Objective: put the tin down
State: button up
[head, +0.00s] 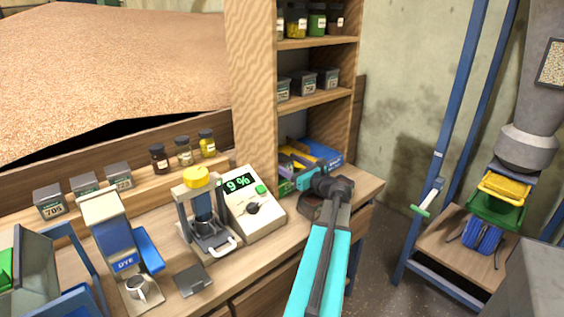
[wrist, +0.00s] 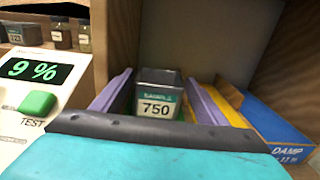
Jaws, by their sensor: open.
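The tin (wrist: 157,82), a dark grey box with a label reading SAMPLE 750, stands upright in the wrist view. My gripper (wrist: 160,88) is open, with one finger on each side of the tin. A gap shows on the right; on the left the finger is very close to it. In the head view my gripper (head: 292,169) is low over the bench's right end, under the shelves. I cannot make out the tin there. The tin's base is hidden behind my gripper body, so I cannot tell exactly what it rests on.
A blue tray marked DAMP (wrist: 277,128) and a yellow strip (wrist: 238,98) lie right of my gripper. The meter reading 9 % (head: 252,205) stands close on the left. Shelves (head: 318,99) with jars and tins rise above. Open floor (head: 382,235) lies right of the bench.

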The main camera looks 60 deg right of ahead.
jog(key=v, duration=0.8)
jog(key=shift+s+b, duration=0.15)
jog(key=shift+b, duration=0.15)
jog(key=shift+s, duration=0.1)
dwell(0.4)
